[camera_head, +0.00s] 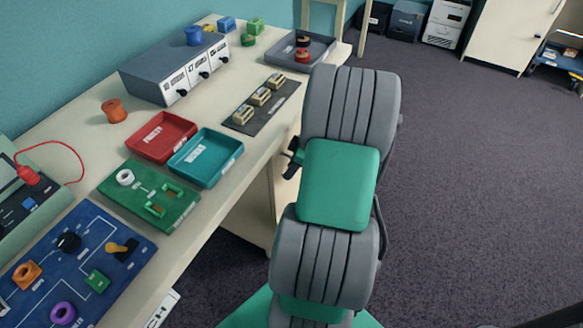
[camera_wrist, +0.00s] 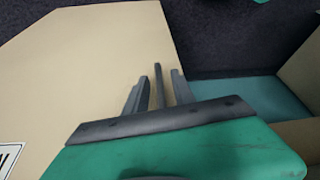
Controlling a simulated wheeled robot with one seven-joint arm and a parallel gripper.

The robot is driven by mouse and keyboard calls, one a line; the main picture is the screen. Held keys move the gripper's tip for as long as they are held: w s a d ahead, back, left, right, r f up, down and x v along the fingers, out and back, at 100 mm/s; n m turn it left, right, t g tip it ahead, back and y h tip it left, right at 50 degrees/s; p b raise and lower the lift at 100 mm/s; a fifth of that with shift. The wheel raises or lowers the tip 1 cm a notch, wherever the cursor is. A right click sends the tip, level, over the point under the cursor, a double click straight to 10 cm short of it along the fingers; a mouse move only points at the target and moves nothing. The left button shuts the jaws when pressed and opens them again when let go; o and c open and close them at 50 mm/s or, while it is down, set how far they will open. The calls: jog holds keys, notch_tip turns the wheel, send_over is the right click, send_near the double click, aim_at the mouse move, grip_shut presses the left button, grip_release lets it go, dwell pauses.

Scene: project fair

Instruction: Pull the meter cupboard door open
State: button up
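A large beige panel (camera_wrist: 85,70), which looks like the meter cupboard door, fills the left of the wrist view. A white label with black marks (camera_wrist: 8,160) shows at its lower left. My gripper (camera_wrist: 158,82) reaches over this panel near its right edge. Its two grey fingers stand apart. A thin dark upright bar (camera_wrist: 158,88) shows between them, with gaps on both sides; it may be the handle, and I cannot tell whether it is touched.
The bench top (camera_head: 90,140) holds a red tray (camera_head: 161,137), a teal tray (camera_head: 205,157), a grey instrument box (camera_head: 172,68) and circuit boards. Dark carpet (camera_head: 470,190) is free to the right. A teal surface (camera_wrist: 238,97) and another beige panel (camera_wrist: 303,75) lie right of my gripper.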

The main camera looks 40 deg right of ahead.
jog(key=shift+c, duration=0.5)
grip_shut()
dwell(0.8)
